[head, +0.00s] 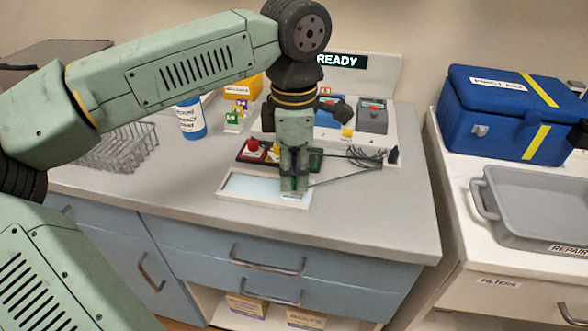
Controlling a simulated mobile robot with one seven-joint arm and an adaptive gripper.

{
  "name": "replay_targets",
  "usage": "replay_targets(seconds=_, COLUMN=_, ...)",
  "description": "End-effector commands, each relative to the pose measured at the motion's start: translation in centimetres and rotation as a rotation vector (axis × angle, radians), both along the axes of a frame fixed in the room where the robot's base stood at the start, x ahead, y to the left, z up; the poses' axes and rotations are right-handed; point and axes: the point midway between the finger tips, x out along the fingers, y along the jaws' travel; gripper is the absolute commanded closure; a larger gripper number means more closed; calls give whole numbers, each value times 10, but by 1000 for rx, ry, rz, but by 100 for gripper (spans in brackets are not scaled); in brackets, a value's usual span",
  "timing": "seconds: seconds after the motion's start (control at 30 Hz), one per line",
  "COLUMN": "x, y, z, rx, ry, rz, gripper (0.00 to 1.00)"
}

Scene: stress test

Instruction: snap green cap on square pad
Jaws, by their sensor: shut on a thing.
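My gripper (293,189) points down at the right part of a shallow white-rimmed tray (222,194) on the grey counter. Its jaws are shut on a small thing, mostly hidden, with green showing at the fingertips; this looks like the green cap. A thin dark lead (335,178) runs from near the fingertips to a cable bundle at the right. The tray's floor is pale blue-white. I cannot make out a square pad; the fingers cover part of the tray. I cannot tell whether the held thing touches the tray.
A black holder (243,158) with a red-topped piece (252,147) stands just behind the tray. Coiled cables (366,156) lie to the right. A blue bottle (191,120) and a wire rack (120,150) stand left. The counter's front strip is clear.

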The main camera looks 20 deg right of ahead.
Motion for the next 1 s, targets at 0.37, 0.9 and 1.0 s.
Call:
replay_targets(seconds=0.37, x=0, y=0, z=-7, rx=0, ry=0, rz=0, gripper=95)
replay_targets(seconds=0.9, x=0, y=0, z=-8, rx=0, ry=0, rz=0, gripper=95)
replay_targets(seconds=1.0, x=0, y=0, z=-8, rx=0, ry=0, rz=0, gripper=95)
